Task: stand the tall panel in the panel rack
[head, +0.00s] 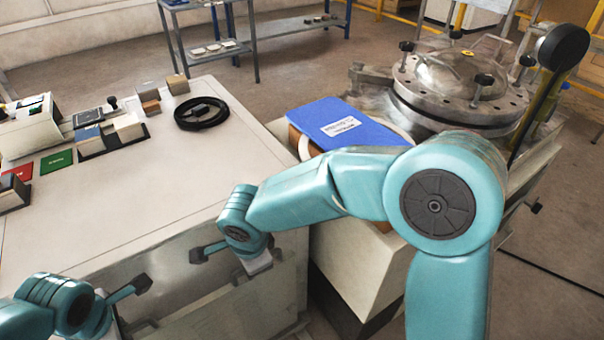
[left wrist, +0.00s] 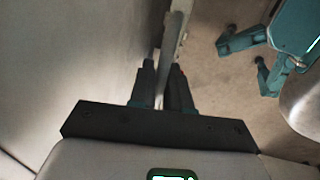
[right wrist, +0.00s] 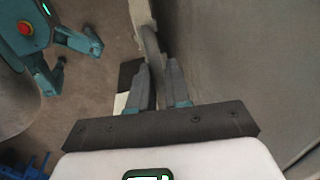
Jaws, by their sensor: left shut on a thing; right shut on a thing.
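The tall panel shows in the left wrist view as a thin pale edge (left wrist: 174,40) running up from between the fingertips of my left gripper (left wrist: 163,85). In the right wrist view a similar thin edge (right wrist: 150,42) runs up from between the fingertips of my right gripper (right wrist: 160,82). Both grippers are shut on the panel. In the head view my left gripper (head: 140,285) is low at the left and my right gripper (head: 198,255) is farther right, both by the front of the bench. The panel's outline is unclear there. I cannot pick out the panel rack.
A blue folder (head: 335,122) and a round bolted metal vessel (head: 458,85) stand to the right. The front middle of the benchtop is clear.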

